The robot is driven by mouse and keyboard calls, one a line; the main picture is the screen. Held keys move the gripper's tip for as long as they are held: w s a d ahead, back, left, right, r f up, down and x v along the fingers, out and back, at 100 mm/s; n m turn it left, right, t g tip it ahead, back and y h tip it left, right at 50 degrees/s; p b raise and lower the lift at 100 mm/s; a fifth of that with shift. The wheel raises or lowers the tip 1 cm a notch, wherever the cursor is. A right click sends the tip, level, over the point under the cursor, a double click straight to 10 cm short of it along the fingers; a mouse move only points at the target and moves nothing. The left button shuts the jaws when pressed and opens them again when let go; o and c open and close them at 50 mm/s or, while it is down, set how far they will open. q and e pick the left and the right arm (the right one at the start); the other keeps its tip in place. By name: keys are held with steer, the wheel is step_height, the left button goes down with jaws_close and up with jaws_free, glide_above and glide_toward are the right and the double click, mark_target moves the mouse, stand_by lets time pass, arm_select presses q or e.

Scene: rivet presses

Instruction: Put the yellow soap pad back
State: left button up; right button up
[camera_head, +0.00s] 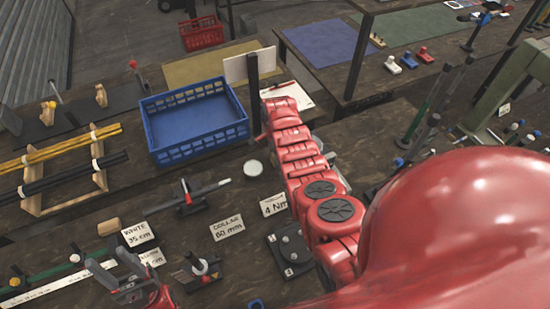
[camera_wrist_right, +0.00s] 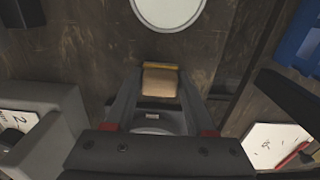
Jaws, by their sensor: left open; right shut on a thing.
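The soap pad (camera_wrist_right: 160,82), tan with a yellow strip along one edge, sits between the fingers of my right gripper (camera_wrist_right: 160,75) in the right wrist view. The gripper is shut on it, above the dark table. A white round dish (camera_wrist_right: 168,6) lies just beyond the fingertips and is cut by the frame's top. In the head view what looks like the same white disc (camera_head: 253,168) is left of my red right arm, which hides the right gripper and pad. My left gripper (camera_head: 122,280) is open and empty at the lower left.
A blue crate (camera_head: 194,122) stands on the table left of my right arm. A clipboard with paper (camera_head: 287,97) lies behind the arm. Label cards, including a collar card (camera_head: 227,226), and small tools crowd the front. A rod rack (camera_head: 68,170) is at the left.

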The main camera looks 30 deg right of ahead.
steer(key=shift+f, duration=0.1)
steer(key=o, duration=0.9)
steer(key=shift+f, duration=0.1)
steer(key=o, duration=0.4)
steer(key=shift+r, duration=0.2)
step_height(320, 180, up, 12)
steer(key=p, duration=0.8)
